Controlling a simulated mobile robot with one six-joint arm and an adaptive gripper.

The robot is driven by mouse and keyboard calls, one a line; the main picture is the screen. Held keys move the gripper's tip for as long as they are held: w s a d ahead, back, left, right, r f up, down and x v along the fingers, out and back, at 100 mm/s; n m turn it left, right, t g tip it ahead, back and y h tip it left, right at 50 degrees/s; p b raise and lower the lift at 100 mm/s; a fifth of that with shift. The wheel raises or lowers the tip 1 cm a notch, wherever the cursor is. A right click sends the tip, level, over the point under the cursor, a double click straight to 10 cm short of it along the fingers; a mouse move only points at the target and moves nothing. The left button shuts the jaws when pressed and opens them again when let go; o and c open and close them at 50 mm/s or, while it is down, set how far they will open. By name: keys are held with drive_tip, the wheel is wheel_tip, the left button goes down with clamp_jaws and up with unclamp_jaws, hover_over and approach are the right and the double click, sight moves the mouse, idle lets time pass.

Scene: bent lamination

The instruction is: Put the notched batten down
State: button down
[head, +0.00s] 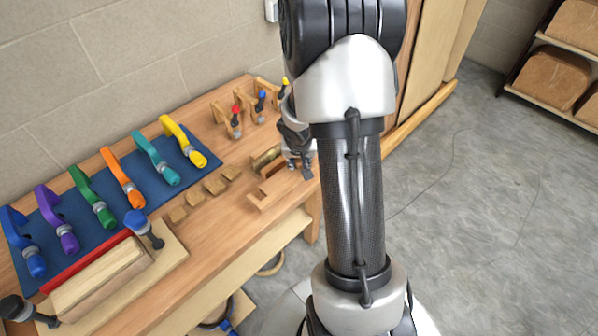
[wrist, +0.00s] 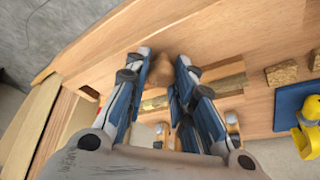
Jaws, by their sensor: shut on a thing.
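The notched batten (head: 283,185) is a pale wooden strip with step-like cut-outs, low over the bench top near its front edge in the head view. My gripper (head: 306,172) is at its right end, shut on it, with my arm hiding part of the view. In the wrist view, my gripper (wrist: 168,68) has its two blue-and-grey fingers either side of a brown wooden piece. I cannot tell whether the batten touches the bench.
The wooden bench (head: 225,215) carries small wood blocks (head: 215,184), a brass-coloured piece (head: 266,159) behind the batten, and a blue mat (head: 75,225) with several coloured clamps. Small clamped wooden pieces (head: 232,122) stand at the back. A glued stack (head: 100,275) lies front left.

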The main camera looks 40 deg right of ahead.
sight(299, 167)
drive_tip(key=shift+f+b, duration=1.35)
drive_tip(key=shift+f, duration=0.55)
drive_tip(key=c, duration=1.4)
unclamp_jaws()
drive_tip(key=shift+f, duration=0.15)
drive_tip(key=shift+o, duration=0.2)
